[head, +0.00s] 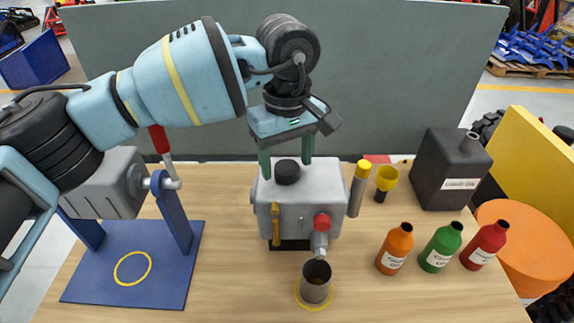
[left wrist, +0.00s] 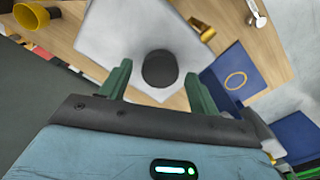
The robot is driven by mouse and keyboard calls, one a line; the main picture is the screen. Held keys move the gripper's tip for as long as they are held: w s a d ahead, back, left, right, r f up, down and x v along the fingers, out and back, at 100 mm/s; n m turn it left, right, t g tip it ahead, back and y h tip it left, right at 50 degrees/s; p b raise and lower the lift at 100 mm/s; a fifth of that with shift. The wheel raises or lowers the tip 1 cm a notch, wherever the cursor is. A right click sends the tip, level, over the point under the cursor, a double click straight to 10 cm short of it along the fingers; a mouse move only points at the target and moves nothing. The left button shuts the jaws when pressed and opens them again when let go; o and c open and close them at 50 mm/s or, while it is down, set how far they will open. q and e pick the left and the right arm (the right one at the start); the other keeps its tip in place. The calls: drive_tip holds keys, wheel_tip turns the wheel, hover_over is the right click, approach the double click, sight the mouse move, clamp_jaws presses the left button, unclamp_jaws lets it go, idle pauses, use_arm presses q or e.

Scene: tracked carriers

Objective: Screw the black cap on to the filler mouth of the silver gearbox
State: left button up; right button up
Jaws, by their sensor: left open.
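The silver gearbox (head: 322,186) stands on the wooden table in the middle of the head view, with a red knob and a spout on its front. The black cap (head: 287,172) sits on top of it; the filler mouth is hidden under the cap, and I cannot tell how far it is threaded. My left gripper (head: 287,160) is open above the gearbox, its green fingers on either side of the cap. In the left wrist view, the cap (left wrist: 160,68) lies between and beyond the fingertips, with gaps on both sides. My right gripper is not in view.
A metal cup (head: 316,282) stands in front of the gearbox. A yellow-topped tube (head: 357,190), a yellow funnel (head: 386,180), a black canister (head: 449,172) and orange, green and red bottles (head: 441,246) are to the right. A blue stand (head: 120,275) with a grey box is left.

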use_arm(q)
drive_tip(key=shift+r+n, duration=0.15)
drive_tip(key=shift+n, duration=0.65)
drive_tip(key=shift+f, duration=0.2)
drive_tip(key=n+p, duration=0.1)
drive_tip(key=n, duration=0.1)
drive_tip(key=n+p, duration=0.1)
drive_tip(key=n, duration=0.1)
drive_tip(key=shift+s+r, duration=0.1)
drive_tip(key=shift+r, duration=0.3)
drive_tip(key=shift+n+p, duration=0.35)
drive_tip(key=shift+n, duration=0.95)
drive_tip(key=shift+f+n, duration=0.25)
drive_tip(key=shift+n, duration=0.25)
drive_tip(key=shift+f+n, duration=0.1)
drive_tip(key=shift+n, duration=1.1)
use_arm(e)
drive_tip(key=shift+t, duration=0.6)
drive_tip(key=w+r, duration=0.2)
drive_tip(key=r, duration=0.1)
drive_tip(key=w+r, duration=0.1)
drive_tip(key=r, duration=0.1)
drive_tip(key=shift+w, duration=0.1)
use_arm(q)
drive_tip(key=shift+c, duration=0.3)
